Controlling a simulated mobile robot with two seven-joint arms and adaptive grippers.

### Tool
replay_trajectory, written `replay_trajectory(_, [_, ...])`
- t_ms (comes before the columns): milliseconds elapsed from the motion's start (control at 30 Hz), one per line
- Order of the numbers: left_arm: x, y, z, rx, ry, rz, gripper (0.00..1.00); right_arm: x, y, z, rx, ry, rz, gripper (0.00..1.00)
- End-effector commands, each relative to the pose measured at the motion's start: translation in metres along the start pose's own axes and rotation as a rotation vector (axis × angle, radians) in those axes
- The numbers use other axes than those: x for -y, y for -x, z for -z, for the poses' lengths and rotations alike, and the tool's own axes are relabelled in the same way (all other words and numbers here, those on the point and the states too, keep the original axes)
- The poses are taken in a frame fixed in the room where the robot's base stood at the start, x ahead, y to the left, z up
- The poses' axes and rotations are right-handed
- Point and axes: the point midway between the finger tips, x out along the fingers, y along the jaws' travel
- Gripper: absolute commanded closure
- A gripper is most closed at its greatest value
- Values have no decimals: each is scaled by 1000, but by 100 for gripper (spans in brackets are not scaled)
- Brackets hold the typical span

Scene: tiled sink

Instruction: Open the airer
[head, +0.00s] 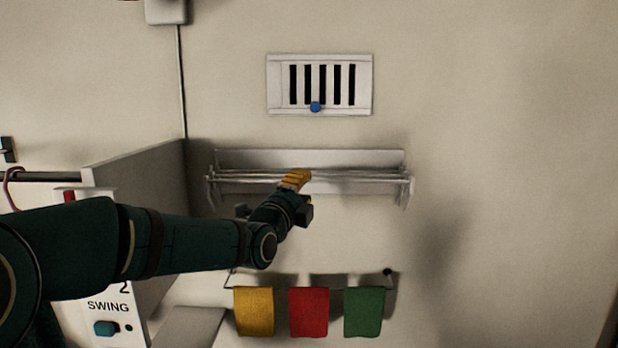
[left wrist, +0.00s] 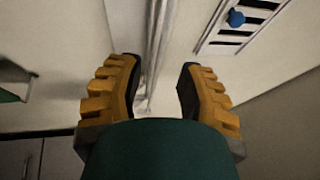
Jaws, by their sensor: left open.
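The airer (head: 350,182) is a pale wall-mounted rack with a back plate and several thin rails, folded close to the wall in the middle of the head view. My left gripper (head: 297,179) is at the front of the rails, a little left of their middle. In the left wrist view the airer's rails (left wrist: 158,45) run between the two yellow fingers of my left gripper (left wrist: 160,85). The fingers are apart, with a gap on both sides of the rails. I cannot tell whether a finger touches a rail. My right gripper is not in view.
A slatted vent (head: 340,85) with a blue knob is on the wall above. Yellow, red (head: 309,312) and green cloths hang from a bar below. A grey panel and a box marked SWING (head: 108,325) stand at the left. The wall at the right is clear.

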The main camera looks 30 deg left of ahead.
Motion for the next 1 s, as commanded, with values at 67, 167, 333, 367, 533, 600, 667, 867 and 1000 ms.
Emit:
replay_trajectory(67, [0, -14, 1, -1, 1, -2, 64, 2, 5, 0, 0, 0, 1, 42])
replay_trajectory(167, [0, -26, 0, -1, 1, -2, 64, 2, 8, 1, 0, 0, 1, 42])
replay_trajectory(333, [0, -38, 0, 0, 1, -1, 64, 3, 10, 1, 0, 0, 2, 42])
replay_trajectory(367, [0, -39, 0, 0, 1, -1, 64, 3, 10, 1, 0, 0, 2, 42])
replay_trajectory(533, [-1, -41, 0, 0, 1, -1, 64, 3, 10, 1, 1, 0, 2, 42])
replay_trajectory(600, [-1, -41, 0, 0, 1, -1, 64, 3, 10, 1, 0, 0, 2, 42])
replay_trajectory(667, [-1, -41, 0, 0, 1, -1, 64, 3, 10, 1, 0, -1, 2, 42])
replay_trajectory(867, [0, -40, 0, 0, 1, -1, 100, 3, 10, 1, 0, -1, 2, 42])
replay_trajectory(1000, [0, -40, 0, 0, 1, -1, 100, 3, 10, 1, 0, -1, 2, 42])
